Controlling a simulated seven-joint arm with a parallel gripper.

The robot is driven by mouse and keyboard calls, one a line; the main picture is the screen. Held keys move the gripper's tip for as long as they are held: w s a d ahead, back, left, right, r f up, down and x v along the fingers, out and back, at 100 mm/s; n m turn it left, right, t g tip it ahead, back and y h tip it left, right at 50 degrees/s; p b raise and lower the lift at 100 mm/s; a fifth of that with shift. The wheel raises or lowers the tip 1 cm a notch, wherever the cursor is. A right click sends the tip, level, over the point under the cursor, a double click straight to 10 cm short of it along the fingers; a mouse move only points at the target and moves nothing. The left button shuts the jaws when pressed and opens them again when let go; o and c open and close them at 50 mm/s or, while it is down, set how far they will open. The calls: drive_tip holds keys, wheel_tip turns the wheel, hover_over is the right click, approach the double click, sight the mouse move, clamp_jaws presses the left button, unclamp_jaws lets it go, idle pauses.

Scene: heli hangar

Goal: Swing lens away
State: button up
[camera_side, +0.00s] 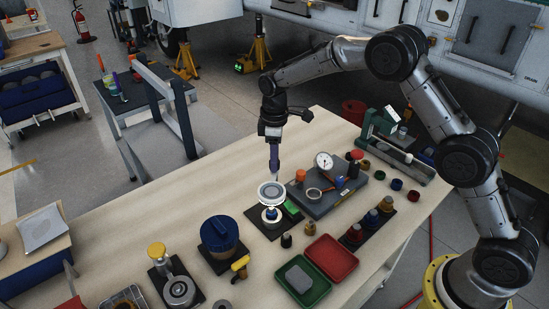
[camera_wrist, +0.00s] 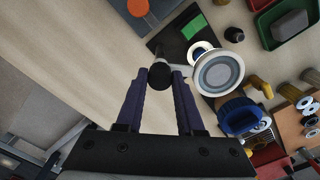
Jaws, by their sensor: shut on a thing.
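The round lens (camera_side: 271,190) has a broad white rim and sits above a smaller white ringed piece (camera_side: 270,214) on a black base plate (camera_side: 262,229). In the wrist view the lens (camera_wrist: 218,73) is just right of my fingers, partly covering the smaller white ring behind it. My gripper (camera_side: 274,168) points down at the lens's far edge. In the wrist view its two purple fingers (camera_wrist: 163,78) are shut on a black knob (camera_wrist: 160,75). A short light bar shows between the knob and the lens rim. The fingers hide part of the knob.
A grey plate with a dial gauge (camera_side: 323,161) is to the right. Red (camera_side: 331,257) and green (camera_side: 303,281) trays and a blue-lidded pot (camera_side: 219,234) stand nearer. The table left of the lens is clear.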

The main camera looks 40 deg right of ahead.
clamp_jaws()
idle(0.9)
drive_tip(key=shift+r+m, duration=0.1)
drive_tip(key=shift+m, duration=0.3)
drive_tip(key=m, duration=0.3)
drive_tip(key=shift+m, duration=0.4)
drive_tip(key=m, duration=0.4)
drive_tip(key=shift+m, duration=0.3)
drive_tip(key=m, duration=0.8)
drive_tip(key=shift+m, duration=0.3)
drive_tip(key=o, duration=0.9)
unclamp_jaws()
